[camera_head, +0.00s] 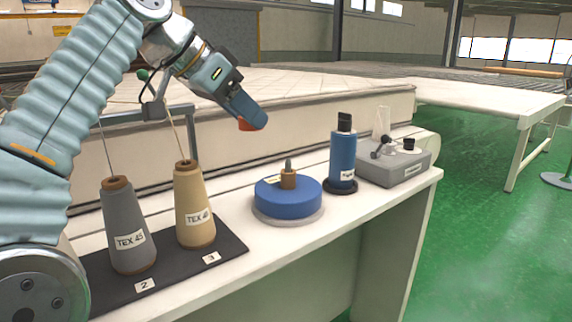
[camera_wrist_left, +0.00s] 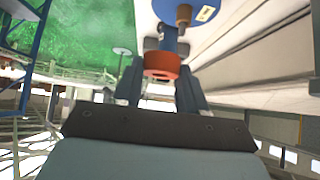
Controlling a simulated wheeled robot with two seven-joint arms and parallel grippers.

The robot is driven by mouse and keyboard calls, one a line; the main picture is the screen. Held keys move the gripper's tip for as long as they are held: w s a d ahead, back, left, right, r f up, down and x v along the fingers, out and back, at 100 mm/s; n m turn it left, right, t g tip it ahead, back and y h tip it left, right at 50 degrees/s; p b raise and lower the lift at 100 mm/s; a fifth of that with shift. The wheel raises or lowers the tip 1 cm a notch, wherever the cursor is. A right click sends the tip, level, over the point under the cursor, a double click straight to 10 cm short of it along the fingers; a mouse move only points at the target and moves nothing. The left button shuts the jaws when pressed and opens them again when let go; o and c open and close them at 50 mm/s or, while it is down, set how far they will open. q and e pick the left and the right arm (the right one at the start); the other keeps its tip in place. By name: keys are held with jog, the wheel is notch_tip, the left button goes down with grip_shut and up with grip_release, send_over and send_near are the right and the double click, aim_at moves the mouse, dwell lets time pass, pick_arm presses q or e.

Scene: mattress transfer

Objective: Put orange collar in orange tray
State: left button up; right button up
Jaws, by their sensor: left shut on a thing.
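The orange collar (camera_head: 246,125) shows at the tip of my left gripper (camera_head: 252,115), above the workbench and behind the blue round base. In the left wrist view, the collar (camera_wrist_left: 161,65) is a thick orange ring between the fingers of my left gripper (camera_wrist_left: 160,82), which is shut on it. In the head view the fingers hide most of the collar. The collar is in the air, clear of the bench. I see no orange tray in either view. My right gripper is not in view.
The bench (camera_head: 285,250) carries a grey cone (camera_head: 122,205) and a tan cone (camera_head: 190,190) on a black mat, the blue round base (camera_head: 290,200), a blue bottle (camera_head: 342,150) and a grey box device (camera_head: 395,165). A long mattress (camera_head: 300,125) lies behind.

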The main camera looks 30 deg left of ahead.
pick_arm(q)
jog(key=w+f, duration=0.3)
jog(key=w, duration=0.5)
send_over(284, 172)
jog(key=s, duration=0.1)
notch_tip(284, 172, down, 5)
jog(key=f, duration=0.1)
jog(key=w+f, duration=0.1)
jog(key=f, duration=0.1)
jog(key=shift+f, duration=0.45)
jog(key=shift+f, duration=0.1)
jog(key=shift+f, duration=0.15)
jog(key=o, duration=1.1)
jog(key=shift+c, duration=0.2)
jog(key=v, duration=1.4)
jog(key=shift+p, duration=0.3)
